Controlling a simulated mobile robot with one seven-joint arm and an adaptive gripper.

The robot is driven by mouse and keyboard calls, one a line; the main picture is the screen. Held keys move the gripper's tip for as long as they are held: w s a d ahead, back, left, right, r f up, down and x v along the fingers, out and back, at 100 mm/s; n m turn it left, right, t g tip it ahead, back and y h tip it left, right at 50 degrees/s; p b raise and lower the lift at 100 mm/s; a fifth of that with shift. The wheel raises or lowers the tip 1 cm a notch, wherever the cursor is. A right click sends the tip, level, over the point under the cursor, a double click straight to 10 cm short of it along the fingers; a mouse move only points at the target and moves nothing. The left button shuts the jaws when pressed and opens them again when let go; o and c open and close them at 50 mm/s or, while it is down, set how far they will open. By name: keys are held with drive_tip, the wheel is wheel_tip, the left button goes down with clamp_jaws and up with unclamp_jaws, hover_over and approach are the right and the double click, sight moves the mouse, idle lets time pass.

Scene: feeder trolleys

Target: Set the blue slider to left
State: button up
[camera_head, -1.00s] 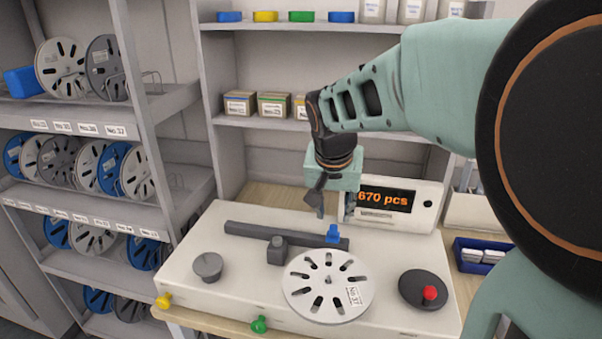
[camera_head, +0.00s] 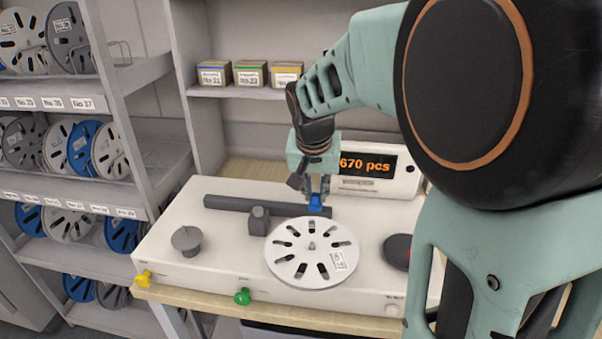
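The blue slider (camera_head: 316,204) sits near the right end of a dark grey rail (camera_head: 245,204) at the back of the white counting machine (camera_head: 165,248). My gripper (camera_head: 316,193) points down at the slider from above, with its fingers at or just over the slider's top. The fingers are small and partly hidden, so I cannot tell how far apart they are or whether they touch the slider.
A white reel (camera_head: 310,262) lies in front of the rail, with a grey block (camera_head: 259,220) beside it. A grey knob (camera_head: 186,240) is at the left. The display (camera_head: 365,164) reads 670 pcs behind my gripper. Reel shelves (camera_head: 75,185) stand at the left.

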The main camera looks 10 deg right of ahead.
clamp_jaws()
drive_tip(key=p, duration=0.3)
hover_over(212, 199)
drive_tip(key=shift+w, duration=0.1)
drive_tip(key=o, duration=0.7)
unclamp_jaws()
drive_tip(key=shift+a, duration=0.1)
drive_tip(key=v, duration=1.2)
